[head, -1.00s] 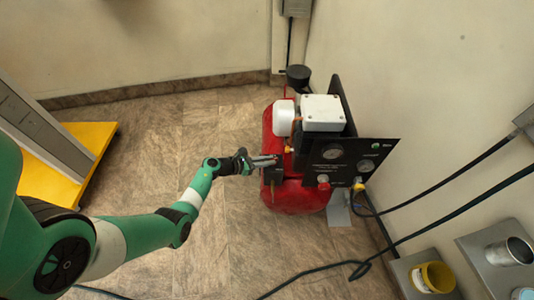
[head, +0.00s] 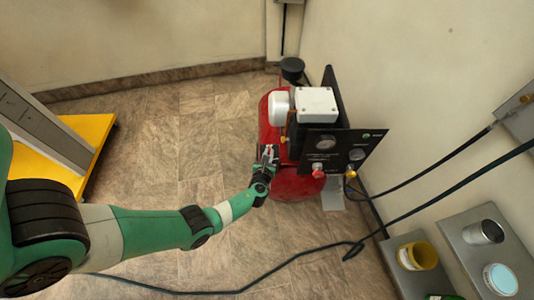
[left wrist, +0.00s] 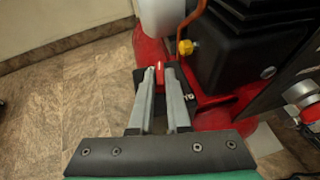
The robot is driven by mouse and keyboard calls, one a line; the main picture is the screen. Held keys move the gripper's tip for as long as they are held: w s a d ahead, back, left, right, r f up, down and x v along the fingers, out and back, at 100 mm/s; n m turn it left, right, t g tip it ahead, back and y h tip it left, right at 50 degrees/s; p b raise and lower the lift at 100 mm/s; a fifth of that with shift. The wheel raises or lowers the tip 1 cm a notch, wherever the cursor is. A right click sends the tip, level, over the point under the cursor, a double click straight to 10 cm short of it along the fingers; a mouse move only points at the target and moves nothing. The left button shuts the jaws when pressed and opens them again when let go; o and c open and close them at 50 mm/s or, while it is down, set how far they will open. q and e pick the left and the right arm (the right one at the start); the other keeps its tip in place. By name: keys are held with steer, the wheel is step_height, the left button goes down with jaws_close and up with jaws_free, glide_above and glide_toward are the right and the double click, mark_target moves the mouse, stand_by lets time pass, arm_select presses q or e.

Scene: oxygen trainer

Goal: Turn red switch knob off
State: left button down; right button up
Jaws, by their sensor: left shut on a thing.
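The red switch knob (left wrist: 160,68) shows between my left fingertips in the left wrist view, on a black switch box (left wrist: 178,75) at the side of the red compressor tank (head: 292,185). My left gripper (head: 268,153) reaches this box from the front left in the head view. In the left wrist view the left gripper (left wrist: 162,72) is shut on the red knob, with one finger on each side. The fingers cover part of the knob, and its exact angle is hard to tell. My right gripper is not in view.
A black panel (head: 340,143) with gauges and a red button (head: 318,170) stands right of the tank. A black hose (head: 240,290) crosses the floor. Metal shelves with cups (head: 417,256) are at lower right. A yellow-based cart (head: 95,130) stands left.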

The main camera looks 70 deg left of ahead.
arm_select(q)
steer(key=shift+w+d+f+n+g+y+b, duration=0.1)
steer(key=shift+n+g+y+b, duration=0.15)
steer(key=shift+n+g+b, duration=0.25)
steer(key=shift+w+d+f+n+g+y+b, duration=0.1)
steer(key=shift+n+g+y+b, duration=0.2)
steer(key=shift+n+g, duration=0.35)
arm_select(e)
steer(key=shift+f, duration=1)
arm_select(q)
steer(key=shift+g, duration=0.25)
steer(key=shift+r, duration=0.1)
steer(key=c, duration=0.9)
jaws_free()
steer(key=shift+a, duration=0.1)
steer(key=shift+r, duration=0.1)
